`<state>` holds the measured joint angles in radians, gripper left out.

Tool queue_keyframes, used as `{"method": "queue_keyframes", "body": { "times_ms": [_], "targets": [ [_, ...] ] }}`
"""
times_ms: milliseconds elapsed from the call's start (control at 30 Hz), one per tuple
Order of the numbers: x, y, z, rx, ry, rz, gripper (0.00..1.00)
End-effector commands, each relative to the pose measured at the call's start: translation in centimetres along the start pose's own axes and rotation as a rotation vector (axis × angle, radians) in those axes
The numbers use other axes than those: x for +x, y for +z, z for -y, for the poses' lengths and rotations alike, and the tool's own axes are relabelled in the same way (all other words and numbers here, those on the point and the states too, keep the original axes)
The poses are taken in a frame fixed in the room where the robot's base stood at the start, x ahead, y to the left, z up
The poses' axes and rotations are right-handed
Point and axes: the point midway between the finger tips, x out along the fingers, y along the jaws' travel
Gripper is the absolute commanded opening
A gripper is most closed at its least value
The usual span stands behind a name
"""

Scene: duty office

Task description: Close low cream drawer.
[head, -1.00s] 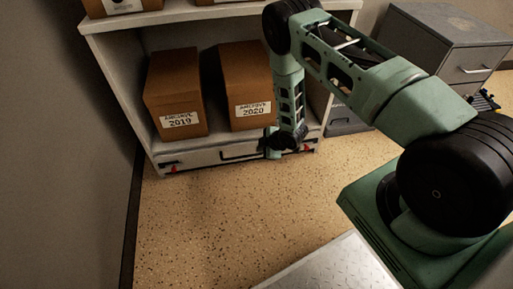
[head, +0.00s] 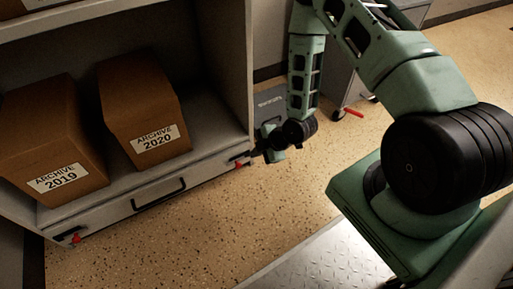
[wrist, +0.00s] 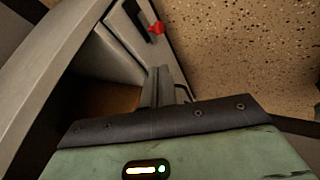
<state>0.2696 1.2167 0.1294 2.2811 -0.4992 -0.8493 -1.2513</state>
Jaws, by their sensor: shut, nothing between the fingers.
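The low cream drawer (head: 115,217) is at the bottom of the shelf unit, below the archive boxes. Its front has a black bar handle (head: 160,193) in the middle and a black fitting with a red tab near each end. I cannot tell for certain how far the drawer stands out. My gripper (head: 257,153) is shut and empty, close to the right end of the drawer front, by the right red tab (head: 240,164). In the wrist view, the closed fingers (wrist: 164,85) point towards the drawer's end (wrist: 165,45). Whether they touch it is unclear.
Archive boxes 2019 (head: 50,150) and 2020 (head: 140,110) stand on the shelf above the drawer. The shelf's right side panel (head: 228,70) rises beside my gripper. A grey cabinet (head: 345,85) is behind my arm. The speckled floor in front is clear.

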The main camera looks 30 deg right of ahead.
Motion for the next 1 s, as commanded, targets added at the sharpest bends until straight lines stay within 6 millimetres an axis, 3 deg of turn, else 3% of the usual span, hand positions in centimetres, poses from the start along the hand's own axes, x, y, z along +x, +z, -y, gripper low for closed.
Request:
{"method": "queue_keyframes", "body": {
  "times_ms": [467, 700, 1000],
  "targets": [
    [9.7, 0.2, 0.2, 0.002, 0.0, 0.0, 0.0],
    [10.8, 0.2, -2.9, 0.002, 0.003, 0.001, 0.0],
    [11.0, 0.1, -3.6, 0.002, 0.0, 0.002, 0.0]
  ]
}}
